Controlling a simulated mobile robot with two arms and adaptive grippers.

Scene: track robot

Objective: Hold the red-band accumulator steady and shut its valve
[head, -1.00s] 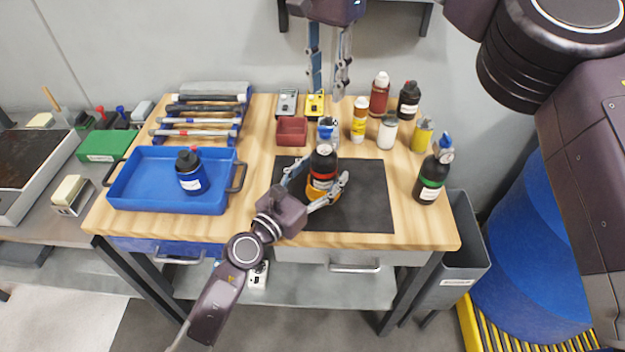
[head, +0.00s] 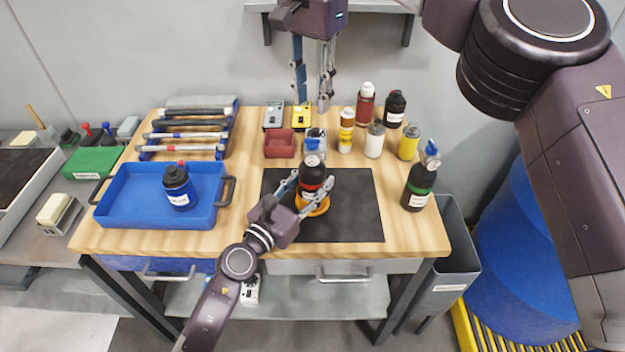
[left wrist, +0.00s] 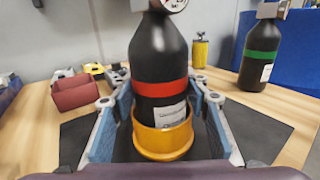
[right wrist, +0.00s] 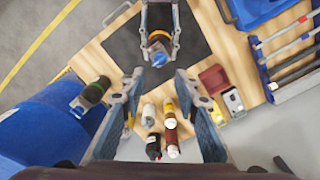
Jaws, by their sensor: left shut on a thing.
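The red-band accumulator (head: 311,178) is a black bottle standing upright in an orange ring holder (head: 314,207) on the dark mat. My left gripper (head: 311,190) is shut on it low down, one finger on each side, as the left wrist view (left wrist: 160,125) also shows. A metal gauge shows at its top, partly cut off in the left wrist view (left wrist: 173,4). Its blue valve knob (head: 312,144) sits at the top and faces my right gripper in the right wrist view (right wrist: 160,58). My right gripper (head: 312,104) is open and empty, behind and above the accumulator.
A green-band bottle (head: 418,189) with a blue knob stands to the right. Several small bottles (head: 375,141) and a red bin (head: 280,144) stand behind. The dark mat (head: 355,215) is bare on the right.

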